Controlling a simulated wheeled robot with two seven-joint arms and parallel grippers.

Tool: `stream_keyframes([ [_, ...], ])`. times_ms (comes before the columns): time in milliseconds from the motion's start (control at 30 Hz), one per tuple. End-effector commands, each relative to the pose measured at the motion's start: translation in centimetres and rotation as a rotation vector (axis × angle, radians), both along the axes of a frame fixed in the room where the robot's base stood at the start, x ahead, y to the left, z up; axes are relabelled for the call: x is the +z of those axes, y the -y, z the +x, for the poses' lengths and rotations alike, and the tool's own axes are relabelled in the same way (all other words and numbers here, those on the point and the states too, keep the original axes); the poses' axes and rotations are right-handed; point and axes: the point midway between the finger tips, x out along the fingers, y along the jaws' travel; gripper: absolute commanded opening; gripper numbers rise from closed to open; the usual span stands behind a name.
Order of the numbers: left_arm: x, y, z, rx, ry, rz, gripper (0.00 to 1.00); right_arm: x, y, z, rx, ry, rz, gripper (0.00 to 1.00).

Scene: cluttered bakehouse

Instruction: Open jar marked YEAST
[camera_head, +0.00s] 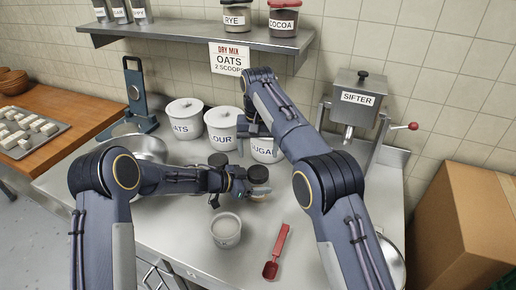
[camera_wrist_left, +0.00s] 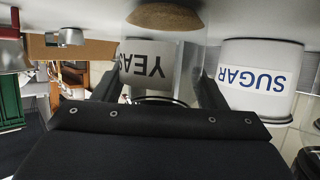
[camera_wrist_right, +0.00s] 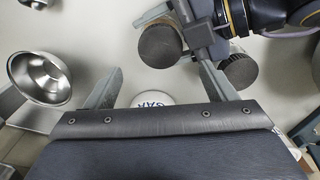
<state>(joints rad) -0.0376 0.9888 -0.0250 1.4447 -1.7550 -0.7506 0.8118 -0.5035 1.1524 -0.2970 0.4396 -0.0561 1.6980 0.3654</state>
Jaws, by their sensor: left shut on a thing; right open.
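The jar marked YEAST (camera_wrist_left: 148,62) is between my left fingers, clear with brown contents; its label shows partly, upside down, in the left wrist view. In the head view its dark round lid (camera_head: 257,173) shows at my left gripper (camera_head: 250,185), above the steel bench (camera_head: 180,235). The lid (camera_wrist_right: 160,45) also shows in the right wrist view. My left gripper is shut on the jar. My right gripper (camera_head: 254,128) is open and empty, near the FLOUR and SUGAR canisters. In the right wrist view its fingers (camera_wrist_right: 162,75) are apart, away from the lid.
A second dark-lidded jar (camera_head: 218,160) stands close by. White canisters (camera_head: 183,110) line the back. A sifter (camera_head: 356,105) stands right, a metal bowl (camera_head: 143,147) left. A shelf (camera_head: 200,35) hangs above.

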Motion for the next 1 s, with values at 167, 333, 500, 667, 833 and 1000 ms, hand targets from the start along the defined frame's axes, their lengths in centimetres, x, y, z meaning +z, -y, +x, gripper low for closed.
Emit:
stream_keyframes([
  [167, 0.0, 0.0, 0.0, 0.000, 0.000, 0.000, 0.02, 0.0, 0.0, 0.0, -0.455, 0.002, -0.003, 0.78],
  [333, 0.0, 0.0, 0.0, 0.000, 0.000, 0.000, 0.02, 0.0, 0.0, 0.0, -0.890, 0.003, -0.004, 0.78],
  [500, 0.0, 0.0, 0.0, 0.000, 0.000, 0.000, 0.02, 0.1, 0.0, 0.0, -1.256, 0.004, -0.003, 0.78],
  [667, 0.0, 0.0, 0.0, 0.000, 0.000, 0.000, 0.02, 0.1, 0.0, 0.0, -1.473, 0.004, -0.002, 0.78],
  [833, 0.0, 0.0, 0.0, 0.000, 0.000, 0.000, 0.02, -0.3, 0.0, 0.0, -1.561, 0.003, -0.003, 0.78],
  [1000, 0.0, 0.0, 0.0, 0.000, 0.000, 0.000, 0.02, -2.3, 0.0, 0.0, -1.567, 0.002, -0.006, 0.78],
])
